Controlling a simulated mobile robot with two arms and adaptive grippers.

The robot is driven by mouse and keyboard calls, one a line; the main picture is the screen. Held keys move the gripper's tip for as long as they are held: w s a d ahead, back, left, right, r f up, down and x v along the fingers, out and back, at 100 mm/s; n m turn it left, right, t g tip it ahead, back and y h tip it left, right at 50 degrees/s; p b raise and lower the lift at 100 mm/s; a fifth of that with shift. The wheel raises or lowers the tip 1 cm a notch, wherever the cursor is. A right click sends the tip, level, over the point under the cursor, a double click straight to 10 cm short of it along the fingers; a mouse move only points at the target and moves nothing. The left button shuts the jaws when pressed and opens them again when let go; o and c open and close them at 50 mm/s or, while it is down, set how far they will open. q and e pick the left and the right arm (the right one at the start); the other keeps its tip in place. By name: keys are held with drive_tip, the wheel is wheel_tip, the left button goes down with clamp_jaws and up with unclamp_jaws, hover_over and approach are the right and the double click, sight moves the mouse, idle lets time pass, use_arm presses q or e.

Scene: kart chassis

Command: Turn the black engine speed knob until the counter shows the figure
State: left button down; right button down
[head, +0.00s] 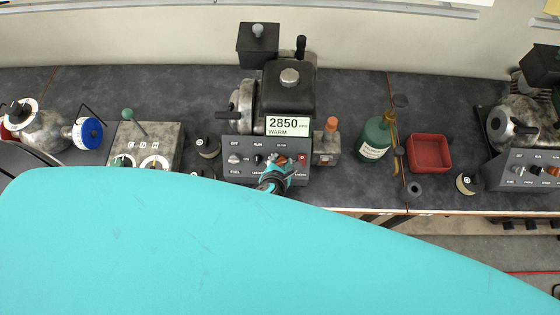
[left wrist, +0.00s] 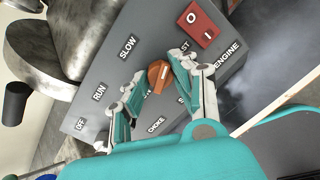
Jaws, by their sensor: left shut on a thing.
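The counter (head: 287,125) on the engine reads 2850 with WARM below it. The grey control panel (head: 240,172) carries a silver knob (head: 235,159), a black knob (head: 258,159) and a red switch (head: 302,161). My left gripper (head: 277,165) is at the panel's front. In the left wrist view its fingers (left wrist: 158,75) are shut on an orange-brown knob (left wrist: 157,76) below the SLOW and FAST labels. The black knob cannot be made out in that view. The red O/I switch (left wrist: 197,23) is just beyond the right finger. My right gripper is not in view.
A lever box (head: 165,138) stands left of the panel. My teal arm hides much of the foreground.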

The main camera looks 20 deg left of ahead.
use_arm(q)
drive_tip(key=c, duration=1)
unclamp_jaws()
drive_tip(key=shift+c, duration=0.2)
drive_tip(key=v, duration=1.2)
drive_tip(key=shift+d+f, duration=0.1)
